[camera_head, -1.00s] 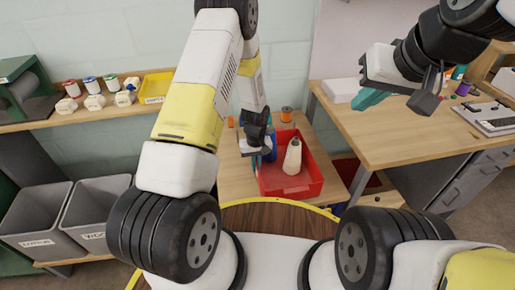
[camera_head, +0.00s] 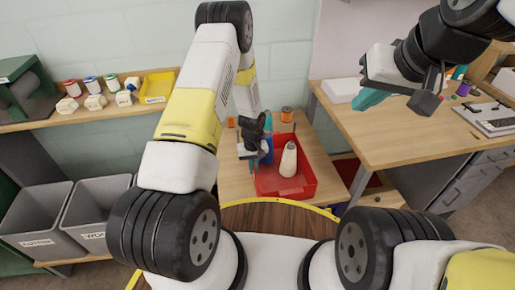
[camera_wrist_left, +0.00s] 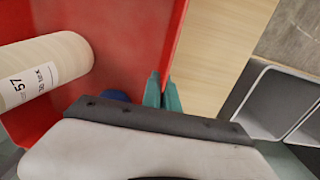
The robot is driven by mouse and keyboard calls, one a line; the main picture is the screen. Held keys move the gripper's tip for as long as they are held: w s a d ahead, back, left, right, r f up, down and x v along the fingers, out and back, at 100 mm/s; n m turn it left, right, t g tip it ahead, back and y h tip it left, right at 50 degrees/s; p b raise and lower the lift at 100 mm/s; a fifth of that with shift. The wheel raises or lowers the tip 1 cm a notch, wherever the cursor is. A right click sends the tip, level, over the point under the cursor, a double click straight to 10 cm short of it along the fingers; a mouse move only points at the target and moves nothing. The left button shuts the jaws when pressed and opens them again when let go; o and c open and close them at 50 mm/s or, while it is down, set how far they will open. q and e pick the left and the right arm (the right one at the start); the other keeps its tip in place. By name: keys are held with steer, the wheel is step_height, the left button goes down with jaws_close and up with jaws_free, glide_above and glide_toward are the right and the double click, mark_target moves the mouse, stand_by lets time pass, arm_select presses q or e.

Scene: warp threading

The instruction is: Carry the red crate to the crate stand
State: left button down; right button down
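The red crate (camera_head: 300,187) stands on a light wooden surface in the middle of the head view. It holds a cream cone (camera_head: 288,160) and a blue item (camera_head: 268,152). My left gripper (camera_head: 258,158) is at the crate's left side. In the left wrist view its teal fingers (camera_wrist_left: 162,92) are close together at the red wall (camera_wrist_left: 172,30), with the rim between them. My arm partly hides this grip in the head view. My right gripper (camera_head: 398,99) is open and empty above the right-hand table. I cannot tell which surface is the crate stand.
A wooden table (camera_head: 400,135) with a keyboard-like device stands at right. Grey bins (camera_head: 35,215) stand at lower left. A shelf with spools and a yellow tray (camera_head: 158,86) is above them. An orange spool (camera_head: 287,114) stands behind the crate.

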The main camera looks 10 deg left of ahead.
arm_select(q)
steer(key=c, duration=1.6)
jaws_free()
steer(key=shift+f, duration=0.1)
steer(key=shift+c, duration=0.2)
step_height(320, 180, up, 12)
steer(key=shift+r, duration=0.15)
steer(key=s+a+r+m+t+h, duration=0.1)
steer(key=s+r+t, duration=0.15)
steer(key=r, duration=1.05)
steer(key=s+a+r+m+t, duration=0.15)
steer(key=s+r, duration=0.25)
steer(key=r, duration=0.8)
steer(key=s+r+m+t, duration=0.1)
steer(key=s+r, duration=0.5)
steer(key=s, duration=0.2)
steer(key=s+a+r+t+h, duration=0.1)
steer(key=s+r, duration=0.4)
steer(key=s, duration=0.3)
steer(key=shift+s+a+r+m, duration=0.2)
steer(key=shift+s+r+m, duration=0.15)
steer(key=shift+s, duration=0.05)
